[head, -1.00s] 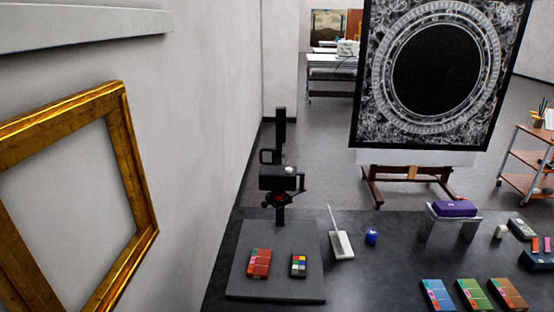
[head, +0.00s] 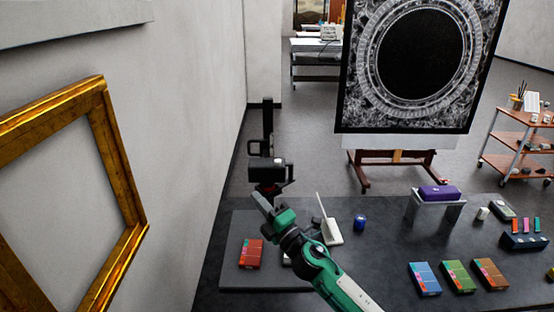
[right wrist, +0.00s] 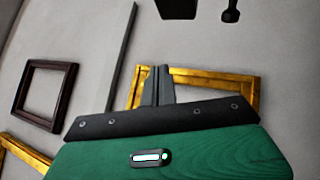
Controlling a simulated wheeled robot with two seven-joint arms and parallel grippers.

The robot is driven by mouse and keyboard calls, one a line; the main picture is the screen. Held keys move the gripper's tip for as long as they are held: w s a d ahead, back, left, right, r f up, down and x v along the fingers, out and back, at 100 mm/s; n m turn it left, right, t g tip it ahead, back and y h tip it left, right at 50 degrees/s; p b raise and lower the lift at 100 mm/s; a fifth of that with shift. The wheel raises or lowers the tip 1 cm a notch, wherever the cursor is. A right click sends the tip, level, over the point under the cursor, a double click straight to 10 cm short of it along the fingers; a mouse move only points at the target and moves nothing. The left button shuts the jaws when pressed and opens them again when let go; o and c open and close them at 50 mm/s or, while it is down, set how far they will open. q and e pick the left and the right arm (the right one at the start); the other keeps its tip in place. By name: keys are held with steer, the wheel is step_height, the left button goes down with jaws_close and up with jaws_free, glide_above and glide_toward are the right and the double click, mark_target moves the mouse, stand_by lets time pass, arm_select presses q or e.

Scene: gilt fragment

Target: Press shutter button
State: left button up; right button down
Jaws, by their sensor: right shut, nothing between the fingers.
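A black camera (head: 262,173) is mounted on the upright column (head: 267,125) of a copy stand at the table's far left. A small pale shutter button (head: 280,161) shows on its top right. My right gripper (head: 262,204) reaches in from the lower right, in front of and below the camera in the picture, apart from the button. Its fingers are together and empty, as the right wrist view (right wrist: 157,84) also shows. My left gripper is not in view.
The stand's grey baseboard (head: 235,275) holds a red box (head: 251,254); my arm partly covers a colour card. A white holder (head: 331,232) and blue jar (head: 360,223) stand to the right. A gold frame (head: 133,240) is at left. A purple item (head: 439,193) rests on a grey stand.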

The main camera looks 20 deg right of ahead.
steer(key=w+a+r+n+g+y, duration=0.2)
steer(key=a+r+n+g+y, duration=0.5)
steer(key=n, duration=0.8)
step_height(320, 180, up, 10)
steer(key=n+g+h+p, duration=0.2)
steer(key=n+g+h, duration=0.2)
steer(key=n+h, duration=0.75)
glide_above(278, 162)
steer(key=shift+d+r+m+h, duration=0.2)
steer(key=shift+d+m+h, duration=0.05)
steer(key=shift+d+h, duration=0.2)
steer(key=shift+f+g, duration=0.1)
steer(key=shift+g, duration=0.2)
steer(key=shift+f+b, duration=2.45)
steer(key=shift+f, duration=1.85)
steer(key=shift+f+b, duration=0.45)
steer(key=shift+b, duration=0.05)
